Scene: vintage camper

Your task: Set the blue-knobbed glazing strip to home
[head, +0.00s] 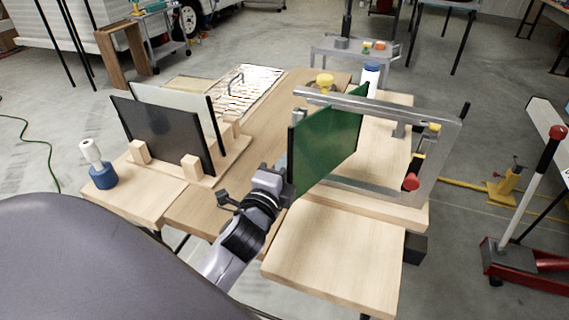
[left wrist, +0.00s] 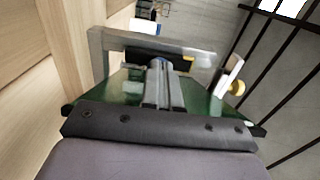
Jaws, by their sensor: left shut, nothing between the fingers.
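A grey metal window frame (head: 385,103) stands upright on the wooden bench, and its upper bar shows in the left wrist view (left wrist: 110,40). A green pane (head: 325,140) stands upright at its left side. A yellow knob (head: 324,82) sits by the frame's top left; another yellow knob (head: 434,127) and a red knob (head: 411,182) are on its right side. A small blue spot (left wrist: 161,61) shows past my fingers in the left wrist view; I cannot tell if it is the strip's knob. My right gripper is out of view.
A dark pane (head: 165,135) and a pale pane stand in a wooden rack at left. A blue-based bottle (head: 102,172) is near it, and a blue-capped white bottle (head: 371,78) stands behind the frame. The front wooden board (head: 335,255) is clear.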

